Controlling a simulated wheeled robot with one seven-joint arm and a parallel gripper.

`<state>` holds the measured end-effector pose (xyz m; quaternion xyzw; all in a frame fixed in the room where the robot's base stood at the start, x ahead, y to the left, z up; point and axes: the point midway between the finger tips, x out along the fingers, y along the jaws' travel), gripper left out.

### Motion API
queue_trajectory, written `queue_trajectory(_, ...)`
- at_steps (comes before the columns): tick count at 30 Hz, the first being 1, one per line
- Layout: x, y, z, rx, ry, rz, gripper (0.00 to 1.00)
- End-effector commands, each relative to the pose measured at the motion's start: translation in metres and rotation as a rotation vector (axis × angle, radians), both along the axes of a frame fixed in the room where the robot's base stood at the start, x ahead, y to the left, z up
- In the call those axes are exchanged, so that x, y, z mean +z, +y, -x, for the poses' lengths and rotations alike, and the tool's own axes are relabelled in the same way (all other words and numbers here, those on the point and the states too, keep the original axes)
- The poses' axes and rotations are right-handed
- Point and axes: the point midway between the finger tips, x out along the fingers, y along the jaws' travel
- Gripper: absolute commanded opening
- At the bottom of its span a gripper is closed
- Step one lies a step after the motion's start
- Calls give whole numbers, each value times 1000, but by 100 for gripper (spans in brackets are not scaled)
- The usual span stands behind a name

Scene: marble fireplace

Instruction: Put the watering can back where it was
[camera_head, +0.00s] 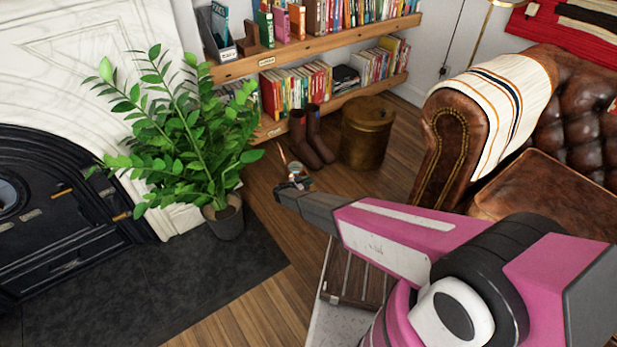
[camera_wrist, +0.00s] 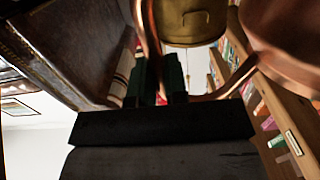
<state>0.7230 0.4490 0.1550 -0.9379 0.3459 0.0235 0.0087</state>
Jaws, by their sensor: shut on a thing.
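The watering can is copper and shows large in the wrist view, with its round body (camera_wrist: 285,45) at the upper right and a thin curved copper part (camera_wrist: 148,40) running down between my fingers. My gripper (camera_wrist: 160,85) is shut on that thin part. In the head view my gripper (camera_head: 293,184) is beyond the end of my pink arm, low in front of the boots. Only a small part of the can (camera_head: 297,171) shows there, just past the fingertips. Whether its base touches the floor cannot be told.
A potted plant (camera_head: 228,218) stands left of my gripper, beside the fireplace. Brown boots (camera_head: 312,140) and a brass bin (camera_head: 367,133) stand behind it, below the bookshelves (camera_head: 300,58). A leather sofa (camera_head: 440,140) is at the right. Some wooden floor (camera_head: 268,205) is bare near the plant.

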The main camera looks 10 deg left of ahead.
Motion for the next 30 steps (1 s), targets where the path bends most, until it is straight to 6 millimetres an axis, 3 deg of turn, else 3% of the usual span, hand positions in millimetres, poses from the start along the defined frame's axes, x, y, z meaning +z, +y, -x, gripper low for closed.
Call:
queue_trajectory(20,-9,0,0,0,-5,-1,0)
queue_trajectory(21,-10,0,0,0,0,0,27)
queue_trajectory(22,-10,0,0,0,0,0,36)
queue_trajectory(30,-10,-1,1,-1,0,0,39)
